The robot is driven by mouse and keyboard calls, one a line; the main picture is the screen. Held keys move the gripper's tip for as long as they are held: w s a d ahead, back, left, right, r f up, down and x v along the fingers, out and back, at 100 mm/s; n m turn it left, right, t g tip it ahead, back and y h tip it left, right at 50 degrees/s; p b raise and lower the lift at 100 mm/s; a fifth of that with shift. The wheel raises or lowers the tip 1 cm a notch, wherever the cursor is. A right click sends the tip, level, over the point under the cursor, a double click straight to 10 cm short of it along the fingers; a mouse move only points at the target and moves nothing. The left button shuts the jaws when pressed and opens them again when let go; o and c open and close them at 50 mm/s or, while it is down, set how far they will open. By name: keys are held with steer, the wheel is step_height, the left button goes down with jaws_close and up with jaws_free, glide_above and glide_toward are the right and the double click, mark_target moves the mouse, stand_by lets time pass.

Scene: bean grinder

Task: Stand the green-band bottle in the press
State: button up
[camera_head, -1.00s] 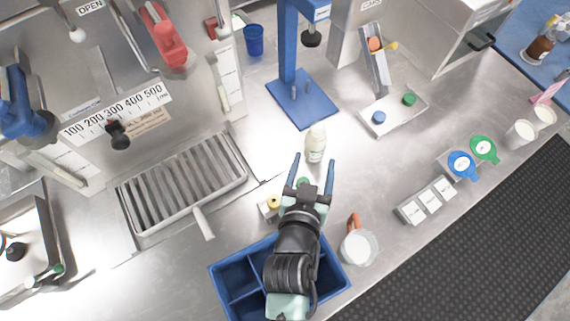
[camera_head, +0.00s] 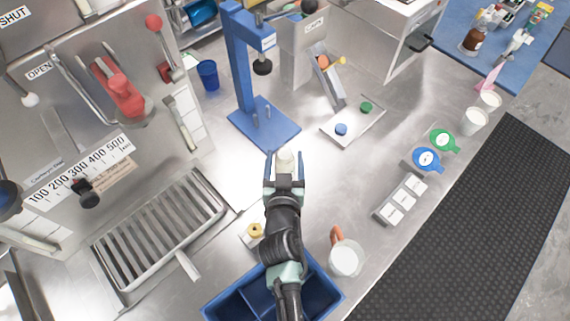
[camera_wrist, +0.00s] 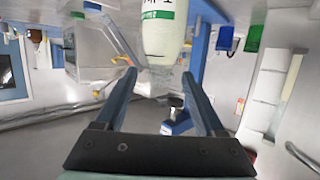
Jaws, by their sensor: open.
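The green-band bottle (camera_head: 285,160) stands on the steel counter, white with a pale cap. In the wrist view the bottle (camera_wrist: 165,30) shows at the top centre with its green band and lettering. My gripper (camera_head: 285,156) is open, with one blue finger on each side of the bottle in the head view. In the wrist view the bottle lies ahead of the fingertips; I cannot tell whether either finger touches it. The blue press (camera_head: 241,60) stands beyond the bottle, up and left, with its base plate (camera_head: 255,136) empty except for small pins.
A small tray (camera_head: 354,127) with a blue and a green cap lies right of the press. A blue divided bin (camera_head: 328,292) and an orange-handled cup (camera_head: 345,258) are near my arm. A slatted grate (camera_head: 160,228) is at left. A blue cup (camera_head: 208,74) stands behind.

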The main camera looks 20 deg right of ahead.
mark_target(285, 155)
steer(key=x, duration=0.3)
steer(key=shift+w, duration=0.1)
jaws_close()
stand_by(0.4)
